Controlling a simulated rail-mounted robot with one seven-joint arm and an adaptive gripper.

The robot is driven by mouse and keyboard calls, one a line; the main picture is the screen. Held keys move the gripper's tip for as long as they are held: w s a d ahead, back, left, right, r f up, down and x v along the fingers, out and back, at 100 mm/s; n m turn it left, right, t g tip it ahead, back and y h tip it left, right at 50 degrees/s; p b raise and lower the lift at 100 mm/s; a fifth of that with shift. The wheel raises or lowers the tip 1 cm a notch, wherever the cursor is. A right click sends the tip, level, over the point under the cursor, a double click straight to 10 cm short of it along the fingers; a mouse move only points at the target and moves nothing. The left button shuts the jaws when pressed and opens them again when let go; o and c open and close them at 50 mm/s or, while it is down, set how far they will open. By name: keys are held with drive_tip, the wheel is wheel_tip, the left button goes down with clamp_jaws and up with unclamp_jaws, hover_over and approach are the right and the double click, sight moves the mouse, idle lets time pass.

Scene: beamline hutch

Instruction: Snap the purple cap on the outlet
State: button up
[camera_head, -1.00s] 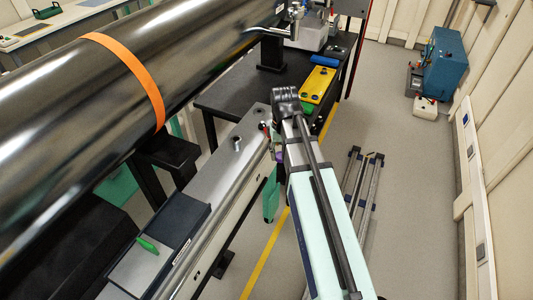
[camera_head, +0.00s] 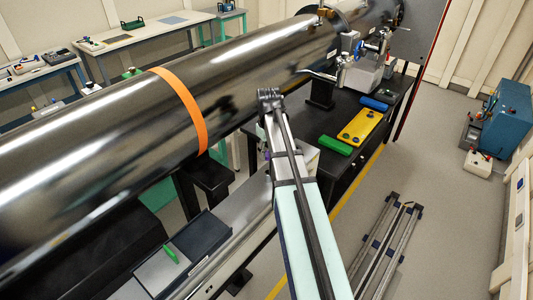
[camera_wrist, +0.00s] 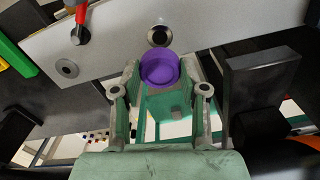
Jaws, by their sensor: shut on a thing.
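The purple cap (camera_wrist: 160,70) sits between the fingers of my gripper (camera_wrist: 160,88) in the wrist view, its round hollow side facing the camera. The gripper is shut on it. In the head view my arm hides most of the gripper, and only a small purple patch (camera_head: 268,156) shows beside the arm. Far ahead, a metal assembly with a bent silver pipe (camera_head: 318,76) stands at the back of the black bench. I cannot tell for sure which part is the outlet.
A large dark pipe with an orange band (camera_head: 184,105) runs along the left of my arm. A rail frame (camera_head: 392,245) lies on the floor at right.

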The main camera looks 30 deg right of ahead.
sight(268, 172)
drive_tip(key=shift+f+b, duration=2.2)
drive_tip(key=shift+f, duration=1.15)
drive_tip(key=shift+f, duration=0.6)
drive_tip(key=o, duration=0.8)
drive_tip(key=shift+r, duration=0.1)
